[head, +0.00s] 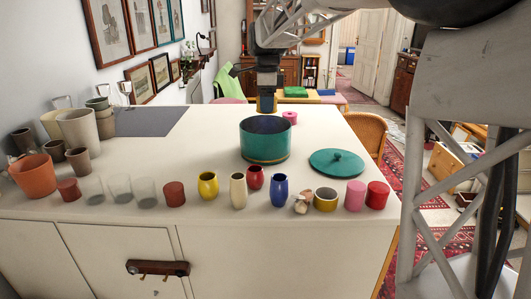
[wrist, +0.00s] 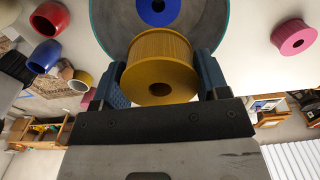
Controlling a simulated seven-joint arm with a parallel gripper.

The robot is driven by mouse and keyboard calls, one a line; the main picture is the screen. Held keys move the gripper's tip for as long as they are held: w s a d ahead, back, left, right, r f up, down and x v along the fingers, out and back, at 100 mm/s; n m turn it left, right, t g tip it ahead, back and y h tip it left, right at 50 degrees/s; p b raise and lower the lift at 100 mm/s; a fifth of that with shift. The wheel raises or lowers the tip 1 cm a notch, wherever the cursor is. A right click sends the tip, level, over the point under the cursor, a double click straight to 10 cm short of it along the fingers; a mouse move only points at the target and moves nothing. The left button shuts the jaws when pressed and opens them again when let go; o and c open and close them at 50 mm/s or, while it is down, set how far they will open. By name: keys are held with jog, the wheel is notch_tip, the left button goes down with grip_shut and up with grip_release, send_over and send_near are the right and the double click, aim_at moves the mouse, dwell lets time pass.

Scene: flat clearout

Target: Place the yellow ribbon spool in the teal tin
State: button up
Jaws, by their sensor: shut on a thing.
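My gripper (head: 266,103) is shut on the yellow ribbon spool (wrist: 160,62), which sits between its two blue fingers in the wrist view. In the head view my gripper hangs above the teal tin (head: 265,146), which stands open on the white top. The tin's rim (wrist: 97,32) also shows in the wrist view, partly hidden behind the spool and fingers. A blue spool (wrist: 158,9) lies inside the tin. The held spool appears above the tin, apart from its floor.
The teal lid (head: 336,163) lies to the right of the tin. A pink spool (head: 290,117) lies just behind it. Several cups, spools and glasses form a row along the front. Pots (head: 78,132) crowd the left end by a grey mat (head: 148,122).

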jog(key=shift+f, duration=3.15)
jog(key=shift+f, duration=0.1)
jog(key=shift+f, duration=1.75)
jog(key=shift+f, duration=0.15)
jog(key=o, duration=0.9)
